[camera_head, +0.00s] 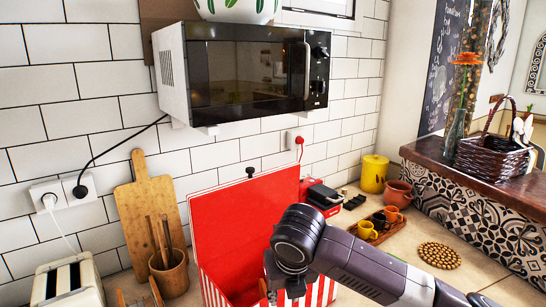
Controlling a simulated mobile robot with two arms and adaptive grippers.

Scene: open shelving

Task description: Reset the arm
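My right arm comes in from the lower right. Its dark wrist is bent down in front of the red box, and my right gripper (277,291) points down at the bottom edge of the picture. The fingers are mostly hidden or cut off, so I cannot tell whether they are open or shut, or whether they hold anything. My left gripper cannot be made out.
An open red box (245,222) with striped sides stands on the counter beside my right wrist. A microwave (250,72) hangs above. A cutting board (150,200), utensil pot (169,272) and toaster (68,284) are left; a cup tray (352,229) and woven trivet (439,255) are right.

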